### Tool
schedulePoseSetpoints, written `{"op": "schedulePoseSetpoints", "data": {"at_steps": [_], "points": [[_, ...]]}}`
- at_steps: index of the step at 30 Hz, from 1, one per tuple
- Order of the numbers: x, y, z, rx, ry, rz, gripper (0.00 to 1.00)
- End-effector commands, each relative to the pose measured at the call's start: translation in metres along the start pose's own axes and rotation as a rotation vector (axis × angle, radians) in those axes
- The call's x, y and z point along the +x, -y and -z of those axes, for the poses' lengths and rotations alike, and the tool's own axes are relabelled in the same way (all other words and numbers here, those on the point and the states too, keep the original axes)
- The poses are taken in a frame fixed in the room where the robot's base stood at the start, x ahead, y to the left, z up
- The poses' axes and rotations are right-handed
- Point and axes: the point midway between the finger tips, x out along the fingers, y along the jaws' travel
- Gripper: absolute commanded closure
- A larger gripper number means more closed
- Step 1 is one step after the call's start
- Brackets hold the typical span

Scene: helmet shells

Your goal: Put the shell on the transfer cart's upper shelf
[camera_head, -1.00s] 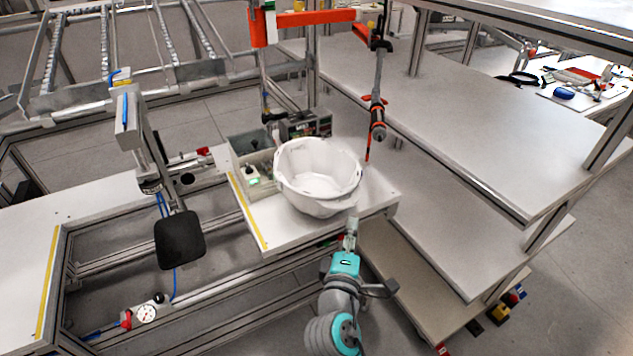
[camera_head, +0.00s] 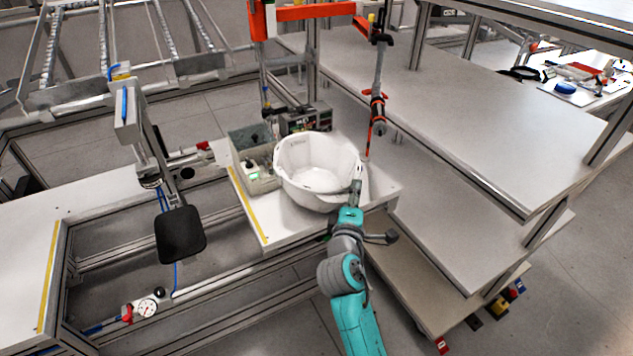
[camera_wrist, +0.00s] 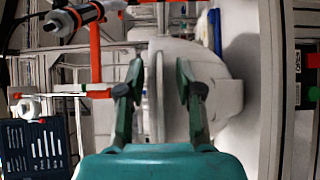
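The white helmet shell (camera_head: 305,183) sits open side up, like a bowl, on a small white workbench top (camera_head: 285,228). My gripper (camera_head: 356,188) is at the shell's near right rim. In the wrist view, my gripper (camera_wrist: 160,80) has its two dark green fingers spread apart, with part of the white shell (camera_wrist: 218,100) showing between and beyond them. I cannot tell whether either finger touches it. The cart to the right has several grey shelves; a broad upper one (camera_head: 470,120) is bare, and a lower one (camera_head: 450,215) shows below it.
A grey bin (camera_head: 255,170) and a small device (camera_head: 305,118) stand beside the shell. A hanging tool (camera_head: 377,105) is between shell and shelves. A black pad on an arm (camera_head: 180,235) is to the left. A higher surface (camera_head: 560,15) overhangs the shelves.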

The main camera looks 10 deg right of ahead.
Motion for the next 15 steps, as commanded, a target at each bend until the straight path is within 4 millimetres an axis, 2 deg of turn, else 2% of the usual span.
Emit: {"op": "schedulePoseSetpoints", "data": {"at_steps": [7,11,12,15], "points": [[0.0015,0.0004,-0.0001,0.0,0.0,0.0,0.65],[0.0014,0.0006,-0.0001,0.0,0.0,0.001,0.97],[0.0014,0.0008,-0.0001,0.0,0.0,0.001,1.0],[0.0013,0.0015,-0.0001,-0.001,0.0,0.002,1.0]]}}
